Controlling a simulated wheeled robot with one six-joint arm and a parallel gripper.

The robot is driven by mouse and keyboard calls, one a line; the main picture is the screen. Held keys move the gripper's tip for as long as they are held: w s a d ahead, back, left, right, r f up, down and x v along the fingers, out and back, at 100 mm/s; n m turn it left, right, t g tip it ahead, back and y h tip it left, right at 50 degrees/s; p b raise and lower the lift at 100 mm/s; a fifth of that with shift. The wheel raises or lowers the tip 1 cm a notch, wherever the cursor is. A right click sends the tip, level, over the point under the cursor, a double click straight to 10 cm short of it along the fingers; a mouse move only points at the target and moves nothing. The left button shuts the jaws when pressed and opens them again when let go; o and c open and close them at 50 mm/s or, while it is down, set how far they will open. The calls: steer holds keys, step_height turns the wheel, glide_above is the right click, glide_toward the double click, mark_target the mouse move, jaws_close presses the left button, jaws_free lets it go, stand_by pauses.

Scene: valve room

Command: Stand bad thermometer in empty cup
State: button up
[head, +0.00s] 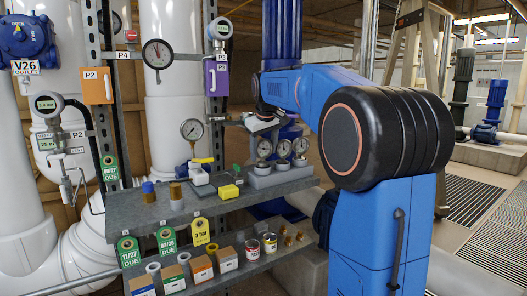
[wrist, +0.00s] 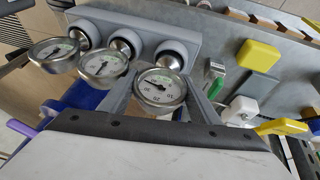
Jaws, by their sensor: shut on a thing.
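Three round dial thermometers stand in a row at a grey block (head: 275,179) on the upper shelf. In the wrist view their white faces show as a left dial (wrist: 53,50), a middle dial (wrist: 102,66) and a right dial (wrist: 160,89). Behind them are three round metal necks in pale collars on the block (wrist: 205,22). My gripper (wrist: 160,100) is shut on the right dial, the left one (head: 264,148) in the head view. The readings are too small to compare surely. I cannot pick out an empty cup.
The grey shelf (head: 140,208) also holds a yellow block (head: 229,191) and a valve with a yellow handle (head: 203,160), close beside the dials. Pipes and gauges stand behind at left.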

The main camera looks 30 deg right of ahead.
steer(key=shift+f, duration=0.4)
stand_by(0.5)
steer(key=o, duration=1)
steer(key=v, duration=1.7)
steer(key=s+a+f, duration=0.5)
steer(key=s+f, duration=0.6)
steer(key=f, duration=0.1)
steer(key=s+a+f+y, duration=0.1)
steer(key=s+a+f, duration=0.4)
steer(key=s+f, duration=0.6)
steer(key=s+a+f+y, duration=0.1)
steer(key=s+a+f, duration=0.4)
steer(key=s+f, duration=0.7)
steer(key=shift+s+a+f+m, duration=0.1)
steer(key=shift+a+f+m, duration=0.1)
steer(key=shift+f, duration=0.55)
steer(key=shift+a+f+m, duration=0.1)
steer(key=shift+f+m, duration=0.1)
steer(key=shift+f, duration=0.6)
